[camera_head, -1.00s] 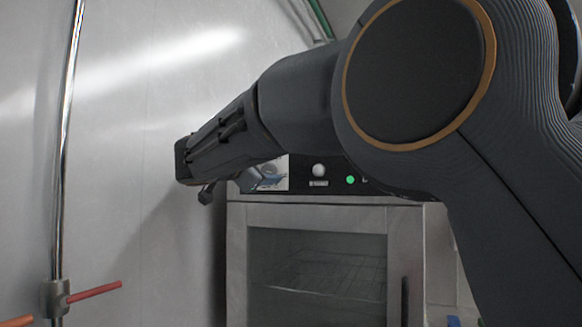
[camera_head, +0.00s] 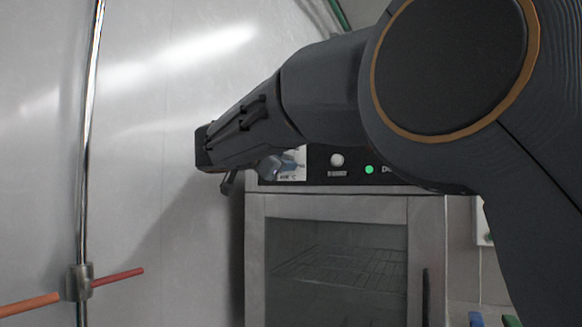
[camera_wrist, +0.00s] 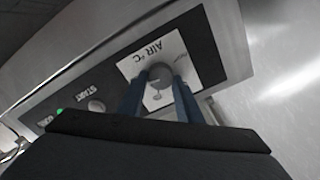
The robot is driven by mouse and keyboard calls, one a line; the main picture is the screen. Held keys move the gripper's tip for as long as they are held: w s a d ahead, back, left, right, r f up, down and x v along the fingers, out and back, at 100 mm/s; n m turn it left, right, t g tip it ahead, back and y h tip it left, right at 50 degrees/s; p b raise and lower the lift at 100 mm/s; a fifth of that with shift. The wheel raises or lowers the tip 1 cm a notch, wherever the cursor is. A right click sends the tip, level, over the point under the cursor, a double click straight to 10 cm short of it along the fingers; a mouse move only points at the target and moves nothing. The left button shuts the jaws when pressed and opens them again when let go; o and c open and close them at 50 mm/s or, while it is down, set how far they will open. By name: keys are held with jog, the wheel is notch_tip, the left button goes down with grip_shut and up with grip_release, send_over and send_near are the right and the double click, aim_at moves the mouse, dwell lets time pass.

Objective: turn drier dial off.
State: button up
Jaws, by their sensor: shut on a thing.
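The drier (camera_head: 256,250) stands below and behind my arm in the head view, with a dark control panel along its top. In the wrist view, the grey dial (camera_wrist: 160,76) sits on the white "AIR °C" plate (camera_wrist: 205,68). My gripper (camera_wrist: 158,84) has its blue fingers on either side of the dial and is shut on it. In the head view my gripper (camera_head: 272,167) reaches the left end of the panel by the white plate (camera_head: 299,158). The dial's pointer setting is too small to read.
On the panel are a round START button (camera_head: 337,160) and a lit green light (camera_head: 369,169).

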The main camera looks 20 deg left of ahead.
jog(key=m+p, duration=0.3)
jog(key=m, duration=0.7)
jog(key=m+p, duration=0.4)
jog(key=m, duration=0.7)
jog(key=m+p, duration=0.3)
jog(key=m, duration=0.7)
jog(key=shift+a+f, duration=0.2)
jog(key=shift+f, duration=0.2)
dwell(0.5)
jog(key=shift+p, duration=0.3)
jog(key=o, duration=1)
jog(key=shift+o, duration=0.2)
